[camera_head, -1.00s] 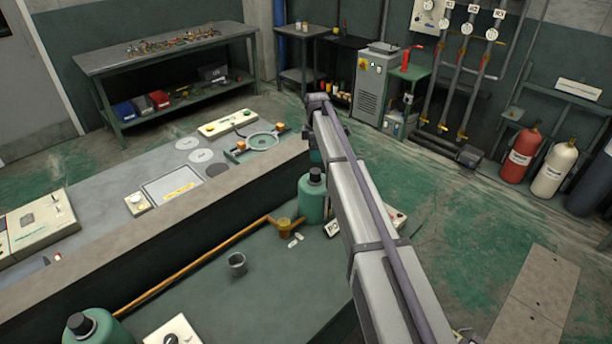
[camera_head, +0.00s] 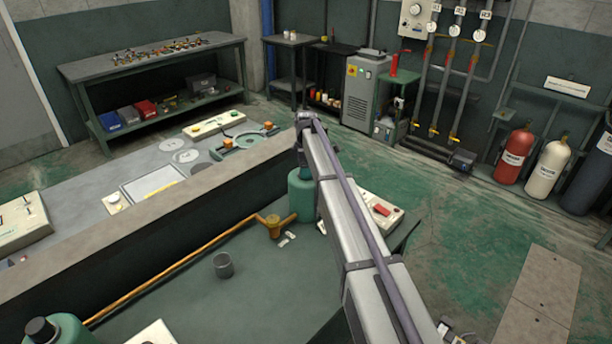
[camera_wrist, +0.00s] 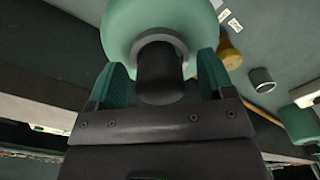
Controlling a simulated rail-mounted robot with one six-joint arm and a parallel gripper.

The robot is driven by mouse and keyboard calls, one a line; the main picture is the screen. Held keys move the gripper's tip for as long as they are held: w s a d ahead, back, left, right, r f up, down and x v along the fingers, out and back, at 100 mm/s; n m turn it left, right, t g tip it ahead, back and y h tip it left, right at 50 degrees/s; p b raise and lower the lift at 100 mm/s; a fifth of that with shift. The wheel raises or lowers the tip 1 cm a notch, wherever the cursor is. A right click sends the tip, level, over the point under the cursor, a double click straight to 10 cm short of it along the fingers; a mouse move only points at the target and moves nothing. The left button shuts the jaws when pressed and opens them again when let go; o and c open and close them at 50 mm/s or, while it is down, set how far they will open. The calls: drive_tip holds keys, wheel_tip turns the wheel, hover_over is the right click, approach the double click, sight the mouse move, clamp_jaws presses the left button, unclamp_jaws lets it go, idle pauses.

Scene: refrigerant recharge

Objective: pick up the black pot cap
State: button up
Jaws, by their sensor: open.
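The black pot cap (camera_wrist: 160,72) sits on top of a round green pot (camera_wrist: 118,27), seen close up in the wrist view. My gripper (camera_wrist: 162,78) is open, with one green finger on each side of the cap; whether either finger touches it I cannot tell. In the head view the green pot (camera_head: 302,196) stands on the green bench, and my gripper (camera_head: 304,166) is over its top and hides the cap. A second green pot (camera_head: 68,333) with a black cap (camera_head: 40,329) stands at the lower left.
An orange-brown pipe (camera_head: 180,265) with a brass fitting (camera_head: 274,226) runs along the bench left of the pot. A small grey cup (camera_head: 223,265) stands nearby. A white box with a red switch (camera_head: 381,209) lies right of my arm. The bench around the cup is clear.

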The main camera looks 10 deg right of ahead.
drive_tip(key=c, duration=1)
drive_tip(key=shift+r, duration=0.15)
